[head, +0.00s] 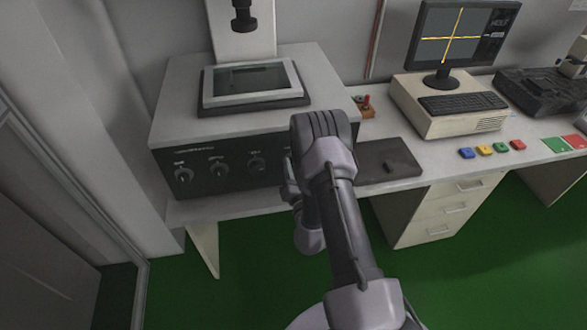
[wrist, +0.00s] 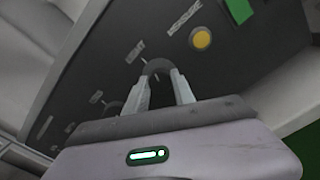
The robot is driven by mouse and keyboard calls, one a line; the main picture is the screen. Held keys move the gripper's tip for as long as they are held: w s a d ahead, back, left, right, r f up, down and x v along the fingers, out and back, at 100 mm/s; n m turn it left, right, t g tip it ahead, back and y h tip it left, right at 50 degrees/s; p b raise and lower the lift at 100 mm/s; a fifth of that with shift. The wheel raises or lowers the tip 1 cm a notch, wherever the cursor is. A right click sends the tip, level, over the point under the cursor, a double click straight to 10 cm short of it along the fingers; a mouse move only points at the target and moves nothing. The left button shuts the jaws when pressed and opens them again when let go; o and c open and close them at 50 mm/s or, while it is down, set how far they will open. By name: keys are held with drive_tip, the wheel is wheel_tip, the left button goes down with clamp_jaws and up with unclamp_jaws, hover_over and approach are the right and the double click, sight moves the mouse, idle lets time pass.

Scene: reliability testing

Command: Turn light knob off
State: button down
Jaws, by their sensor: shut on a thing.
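The light knob (wrist: 157,66) is a dark round knob on the machine's black front panel, beside a small label that seems to read LIGHT. My gripper (wrist: 159,80) has its two grey fingers on either side of the knob and is shut on it. The knob's pointer mark is not clear, so I cannot tell its setting. In the head view my arm hides the gripper and this knob. The machine (head: 170,95) is a pale box with a black panel (head: 215,150) bearing several knobs.
A yellow button (wrist: 201,38) and a green-lit display (wrist: 240,10) sit near the knob. On the bench, a dark board (head: 400,172) lies right of the machine. Further right are a computer (head: 450,122) and several coloured blocks (head: 484,150).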

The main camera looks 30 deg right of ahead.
drive_tip(key=shift+r+n+b, duration=0.15)
drive_tip(key=shift+n+b, duration=0.15)
drive_tip(key=shift+n, duration=1.6)
drive_tip(key=shift+w, duration=0.1)
drive_tip(key=c, duration=1.1)
unclamp_jaws()
drive_tip(key=shift+o, duration=0.2)
drive_tip(key=shift+d, duration=0.1)
